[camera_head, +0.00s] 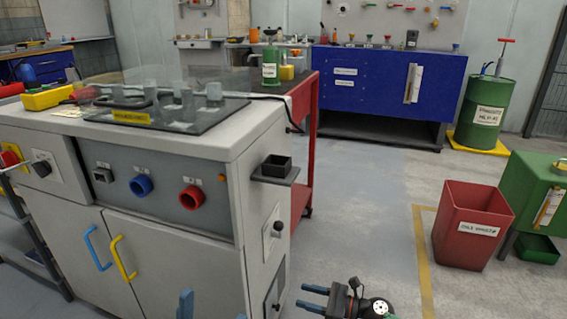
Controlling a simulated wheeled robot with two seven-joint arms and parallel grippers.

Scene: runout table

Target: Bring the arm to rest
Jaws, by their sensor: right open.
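My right gripper (312,298) is at the bottom centre, in front of the grey cabinet's right side. Its two blue fingers point left and stand apart with nothing between them. The dark wrist behind it runs off the bottom edge. My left gripper (214,314) shows only as two blue fingertips at the bottom edge, in front of the cabinet doors. The tips are well apart, and the rest of it is out of the picture.
The grey cabinet (160,220), with handles, knobs and a small side shelf (274,174), fills the left. A red bin (470,222) and a green cabinet (535,195) stand at right. A blue bench (385,85) and green drum (483,115) are behind. Floor between is clear.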

